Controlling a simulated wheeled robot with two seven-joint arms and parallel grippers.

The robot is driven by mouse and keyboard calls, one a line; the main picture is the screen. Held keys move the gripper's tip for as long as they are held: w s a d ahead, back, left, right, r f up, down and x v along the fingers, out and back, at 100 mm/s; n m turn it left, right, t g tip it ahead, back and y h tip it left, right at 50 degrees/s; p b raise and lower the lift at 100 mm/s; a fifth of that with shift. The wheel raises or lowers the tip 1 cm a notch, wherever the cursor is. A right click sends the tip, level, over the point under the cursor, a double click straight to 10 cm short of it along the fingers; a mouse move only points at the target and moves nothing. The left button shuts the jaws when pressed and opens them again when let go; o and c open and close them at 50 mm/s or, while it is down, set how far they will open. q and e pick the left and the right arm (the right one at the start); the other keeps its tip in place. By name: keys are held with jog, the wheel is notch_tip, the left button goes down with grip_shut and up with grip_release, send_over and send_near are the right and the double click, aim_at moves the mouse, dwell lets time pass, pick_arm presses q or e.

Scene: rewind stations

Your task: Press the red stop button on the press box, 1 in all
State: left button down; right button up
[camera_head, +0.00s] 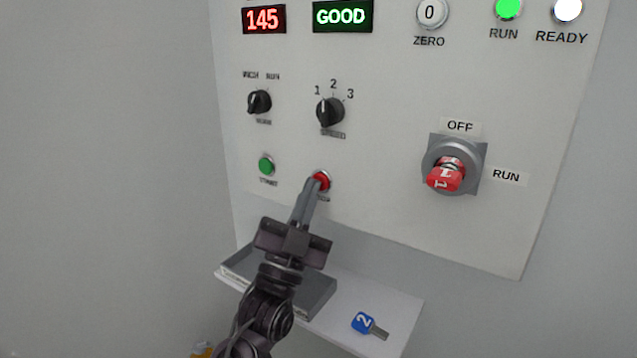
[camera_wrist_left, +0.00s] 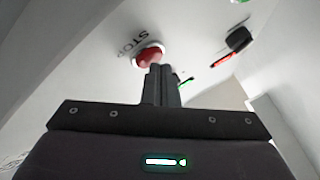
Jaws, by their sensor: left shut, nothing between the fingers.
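The red stop button (camera_head: 322,180) is on the lower part of the white press box panel (camera_head: 380,190), right of a green start button (camera_head: 266,165). My left gripper (camera_head: 318,184) is shut and empty, with its fingertips at the red button and covering part of it. In the left wrist view the red button (camera_wrist_left: 149,56) sits by the "STOP" lettering, and the shut fingertips (camera_wrist_left: 161,68) lie at its edge. I cannot tell whether they touch it or whether it is pushed in. My right gripper is not in view.
Two black selector knobs (camera_head: 330,112) are above the buttons. A red-handled rotary switch (camera_head: 446,173) is on the right. Below the panel, a white shelf (camera_head: 400,312) carries a grey tray (camera_head: 318,296) and a blue tag marked 2 (camera_head: 362,322). The displays read 145 and GOOD; the RUN lamp (camera_head: 508,8) is green.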

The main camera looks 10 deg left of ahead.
pick_arm(q)
jog(key=shift+w, duration=0.2)
jog(key=shift+s, duration=0.1)
dwell(0.4)
jog(key=shift+s+a, duration=0.2)
jog(key=shift+s, duration=0.45)
jog(key=s, duration=0.1)
jog(key=s+a, duration=0.1)
jog(key=s, duration=0.2)
jog(key=shift+s+a, duration=0.35)
dwell(0.5)
